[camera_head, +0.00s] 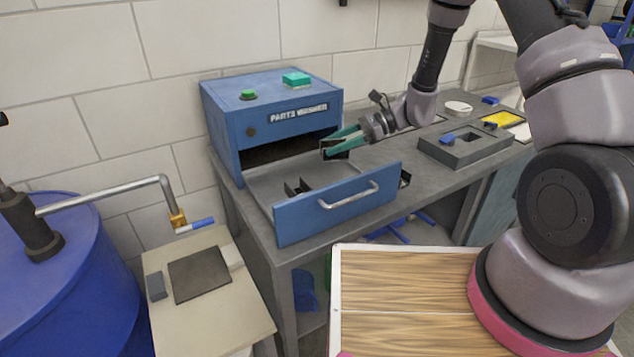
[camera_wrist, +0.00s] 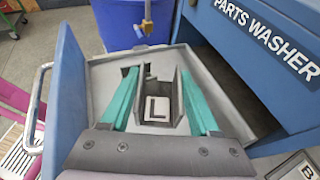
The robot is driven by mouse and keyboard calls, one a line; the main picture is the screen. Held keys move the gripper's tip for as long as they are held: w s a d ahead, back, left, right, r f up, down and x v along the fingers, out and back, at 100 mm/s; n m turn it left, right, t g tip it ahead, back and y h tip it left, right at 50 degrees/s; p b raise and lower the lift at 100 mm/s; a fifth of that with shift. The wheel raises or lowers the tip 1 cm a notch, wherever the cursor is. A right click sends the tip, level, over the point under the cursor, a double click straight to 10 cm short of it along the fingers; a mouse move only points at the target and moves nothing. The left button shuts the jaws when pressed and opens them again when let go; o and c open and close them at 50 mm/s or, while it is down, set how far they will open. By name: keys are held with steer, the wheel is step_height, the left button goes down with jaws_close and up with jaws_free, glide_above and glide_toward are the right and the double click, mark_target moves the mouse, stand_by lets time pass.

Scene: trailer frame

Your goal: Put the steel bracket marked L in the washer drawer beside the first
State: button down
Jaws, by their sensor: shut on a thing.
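My gripper (camera_head: 343,143) has teal fingers and is over the right part of the open washer drawer (camera_head: 337,218). It is shut on a dark steel bracket (camera_head: 331,153). In the wrist view my gripper (camera_wrist: 158,73) has the bracket (camera_wrist: 157,108) between its fingers, with a white L label facing the camera. Another dark bracket (camera_head: 298,187) stands in the drawer, below and left of the held one. In the wrist view it is mostly hidden behind the held bracket. The held bracket appears above the drawer floor; the exact gap is unclear.
The blue parts washer (camera_head: 225,140) stands behind the drawer. The drawer front and its handle (camera_head: 349,196) rise on the near side. A grey fixture (camera_head: 465,148) is on the bench to the right. A white B label (camera_wrist: 308,169) shows at lower right in the wrist view. Bare drawer floor surrounds the standing bracket.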

step_height(320, 180, down, 9)
steer(key=shift+f, duration=0.1)
stand_by(0.3)
steer(key=shift+c, duration=0.6)
jaws_free()
steer(key=shift+f, duration=0.1)
